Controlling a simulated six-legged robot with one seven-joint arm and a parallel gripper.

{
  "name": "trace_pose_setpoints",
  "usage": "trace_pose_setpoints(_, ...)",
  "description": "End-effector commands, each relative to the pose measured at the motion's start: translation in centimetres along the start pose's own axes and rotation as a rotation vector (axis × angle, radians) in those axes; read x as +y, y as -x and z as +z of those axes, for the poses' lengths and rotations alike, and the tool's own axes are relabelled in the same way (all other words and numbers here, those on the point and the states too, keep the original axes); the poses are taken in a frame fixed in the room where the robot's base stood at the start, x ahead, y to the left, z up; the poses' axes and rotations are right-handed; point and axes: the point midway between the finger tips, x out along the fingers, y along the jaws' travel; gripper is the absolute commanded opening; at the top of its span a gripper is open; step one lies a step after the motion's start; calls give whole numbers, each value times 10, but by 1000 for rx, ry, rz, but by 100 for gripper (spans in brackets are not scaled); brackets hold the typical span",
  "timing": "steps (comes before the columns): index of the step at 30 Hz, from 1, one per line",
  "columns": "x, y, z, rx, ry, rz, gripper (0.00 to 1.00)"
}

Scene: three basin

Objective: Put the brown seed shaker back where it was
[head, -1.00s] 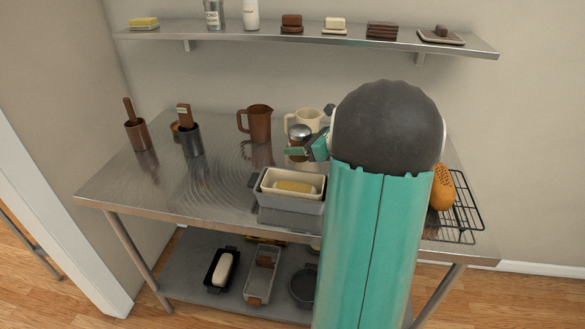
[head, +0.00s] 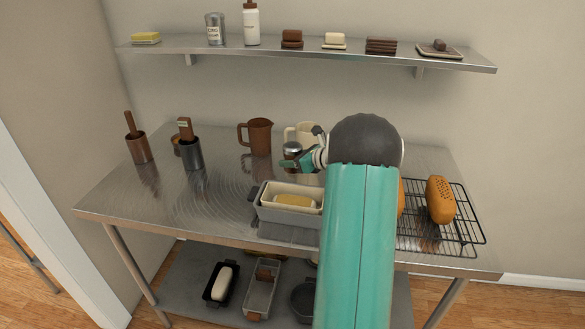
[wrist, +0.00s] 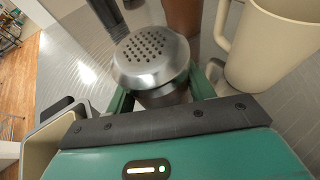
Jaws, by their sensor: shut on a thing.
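The brown seed shaker (head: 292,149) has a domed metal lid with holes. In the wrist view the shaker (wrist: 152,57) shows its lid and a strip of dark brown body. My gripper (head: 294,164) is shut around the body below the lid. The shaker looks upright over the steel table, behind the loaf pans and close to the cream mug. My arm covers part of the table's right side. I cannot tell whether the shaker's base touches the table.
A cream mug (head: 302,134) is just beside the shaker, with a brown mug (head: 257,137) left of it. A cream dish (head: 277,189) sits in a grey pan (head: 283,215) in front. A rack (head: 462,227) with loaves is at right. Bare table (head: 208,206) lies left.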

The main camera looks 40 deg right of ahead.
Motion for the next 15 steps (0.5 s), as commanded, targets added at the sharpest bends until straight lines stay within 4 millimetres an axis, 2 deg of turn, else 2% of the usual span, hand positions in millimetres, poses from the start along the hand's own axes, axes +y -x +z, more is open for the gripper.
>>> trace_pose_setpoints(5,-7,-10,-8,0,0,0,28)
trace_pose_setpoints(12,-7,-22,-35,0,0,0,28)
trace_pose_setpoints(15,-7,-23,-36,0,2,0,28)
